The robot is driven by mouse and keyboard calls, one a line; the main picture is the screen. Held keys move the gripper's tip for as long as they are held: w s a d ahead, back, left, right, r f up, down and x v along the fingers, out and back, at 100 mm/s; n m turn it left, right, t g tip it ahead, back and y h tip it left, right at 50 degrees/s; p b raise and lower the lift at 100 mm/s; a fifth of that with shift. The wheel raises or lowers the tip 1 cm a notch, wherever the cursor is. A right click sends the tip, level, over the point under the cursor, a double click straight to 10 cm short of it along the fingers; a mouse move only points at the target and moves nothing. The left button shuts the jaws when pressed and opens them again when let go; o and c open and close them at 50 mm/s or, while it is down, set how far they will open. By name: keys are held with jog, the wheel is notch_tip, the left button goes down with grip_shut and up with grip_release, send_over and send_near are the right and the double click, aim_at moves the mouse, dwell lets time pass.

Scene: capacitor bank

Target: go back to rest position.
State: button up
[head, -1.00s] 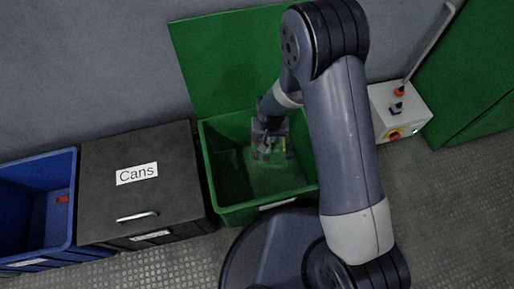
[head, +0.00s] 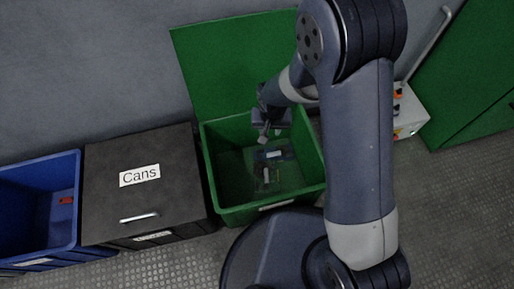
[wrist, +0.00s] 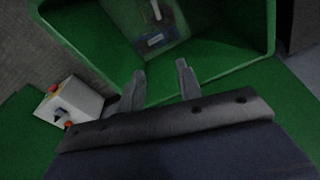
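My gripper (head: 268,136) is over the open green bin, above its back part. In the wrist view its two fingers (wrist: 160,85) are apart with nothing between them. The green bin (head: 228,172) stands in front of my base, its green lid raised behind it. A clear item with light and dark parts (head: 268,168) lies on the bin's floor, apart from my gripper. The item also shows in the wrist view (wrist: 153,25), beyond the fingertips.
A black box labelled Cans (head: 140,205) with a closed lid stands left of the green bin. A blue bin (head: 72,205) holding a small red object (head: 66,200) is farther left. A light control box (head: 410,112) with buttons and a green panel (head: 480,80) are at right.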

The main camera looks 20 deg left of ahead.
notch_tip(320, 180, up, 2)
jog(key=shift+s+r, duration=0.15)
jog(key=shift+r, duration=0.1)
notch_tip(320, 180, down, 11)
jog(key=w+b, duration=0.1)
jog(key=b, duration=0.2)
jog(key=shift+w+a+r+p, duration=0.1)
jog(key=shift+r+p, duration=0.85)
jog(key=shift+r, duration=0.55)
jog(key=shift+a+r+p, duration=0.1)
jog(key=shift+r+p, duration=0.8)
jog(key=shift+r, duration=0.55)
jog(key=shift+f, duration=0.1)
